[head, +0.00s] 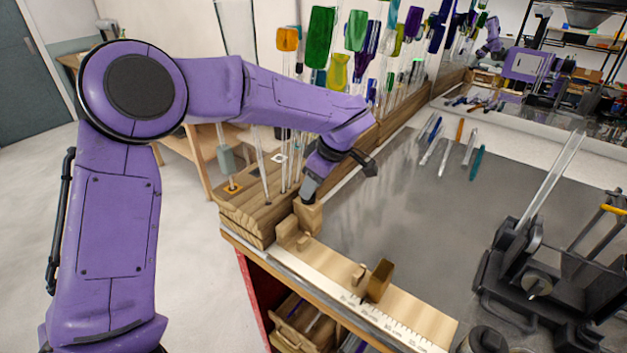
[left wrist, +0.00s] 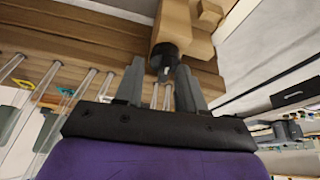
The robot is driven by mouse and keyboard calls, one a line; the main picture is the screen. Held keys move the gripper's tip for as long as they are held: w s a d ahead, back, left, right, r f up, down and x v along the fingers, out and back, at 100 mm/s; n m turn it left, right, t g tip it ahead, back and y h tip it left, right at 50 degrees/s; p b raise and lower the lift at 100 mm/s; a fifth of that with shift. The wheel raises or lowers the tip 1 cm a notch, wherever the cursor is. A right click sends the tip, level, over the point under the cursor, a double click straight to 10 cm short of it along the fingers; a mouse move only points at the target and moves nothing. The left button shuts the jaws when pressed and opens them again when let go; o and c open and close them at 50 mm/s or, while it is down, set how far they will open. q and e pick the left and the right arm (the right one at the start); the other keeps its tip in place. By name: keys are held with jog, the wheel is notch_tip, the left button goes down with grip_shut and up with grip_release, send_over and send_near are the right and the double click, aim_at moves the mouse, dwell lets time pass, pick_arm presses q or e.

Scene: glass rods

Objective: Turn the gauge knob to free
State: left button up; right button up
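The wooden gauge (head: 330,272) with a printed scale lies along the table's near left edge. It has a stop block at its far end and a small brown slider (head: 380,281) partway along. My left gripper (head: 307,193) reaches down to the block at the gauge's far end. In the left wrist view, a dark round knob (left wrist: 166,52) sits on the wooden block. My left gripper's two fingers (left wrist: 160,66) are apart, with the knob at or just beyond their tips. I cannot tell whether they touch it. My right gripper is not in view.
A wooden rack (head: 245,212) with upright glass rods stands next to the block. Several loose rods (head: 445,150) lie at the back of the grey tabletop (head: 400,215). A black fixture (head: 545,265) with a slanted glass rod stands at right. The middle tabletop is clear.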

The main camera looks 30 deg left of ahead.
pick_arm(q)
jog(key=shift+s, duration=0.3)
jog(key=shift+s+r, duration=0.1)
jog(key=shift+r, duration=0.05)
jog(key=shift+c, duration=0.6)
jog(key=c, duration=0.5)
grip_shut()
jog(key=shift+m+t, duration=0.3)
jog(key=shift+m, duration=0.6)
jog(key=o, duration=0.6)
grip_release()
